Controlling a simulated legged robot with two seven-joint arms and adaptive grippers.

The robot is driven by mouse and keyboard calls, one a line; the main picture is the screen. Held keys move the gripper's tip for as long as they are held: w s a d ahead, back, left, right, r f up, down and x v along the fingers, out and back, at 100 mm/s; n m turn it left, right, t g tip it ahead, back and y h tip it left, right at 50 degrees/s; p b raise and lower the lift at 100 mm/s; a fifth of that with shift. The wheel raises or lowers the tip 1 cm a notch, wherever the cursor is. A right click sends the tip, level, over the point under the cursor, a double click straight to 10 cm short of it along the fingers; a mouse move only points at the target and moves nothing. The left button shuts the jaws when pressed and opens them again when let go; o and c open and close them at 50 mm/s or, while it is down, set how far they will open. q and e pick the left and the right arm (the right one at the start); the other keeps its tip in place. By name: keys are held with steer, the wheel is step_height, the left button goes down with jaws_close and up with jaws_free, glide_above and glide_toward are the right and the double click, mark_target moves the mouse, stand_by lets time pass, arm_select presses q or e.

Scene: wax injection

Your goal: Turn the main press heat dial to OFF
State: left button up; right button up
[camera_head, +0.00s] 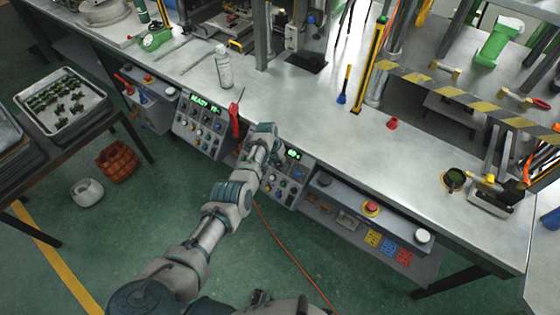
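Two sloped control panels are set into the bench front. The left control panel (200,124) has a green display reading "READY" and several small knobs and buttons. The right control panel (290,172) has a smaller green display and several dials and buttons. The main press heat dial and its setting are too small to tell apart here. My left gripper (262,133) is at the bench front between the two panels, covering part of the right one. Its fingers are hidden by my wrist, so its opening and any contact are unclear. My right gripper is not in view.
A red-handled tool (235,120) stands by the bench edge beside my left wrist. A white bottle (223,68) stands on the bench. A red button (371,208) sits on the box to the right. An orange cable (290,252) runs along the floor.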

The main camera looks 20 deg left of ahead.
arm_select(q)
steer(key=shift+o, duration=0.2)
steer(key=shift+w+r, duration=0.15)
steer(key=shift+w, duration=0.1)
steer(key=shift+r, duration=0.1)
steer(key=shift+a+r, duration=0.15)
steer(key=shift+r, duration=0.35)
steer(key=v, duration=1)
steer(key=shift+r, duration=0.35)
steer(key=shift+s+a, duration=0.1)
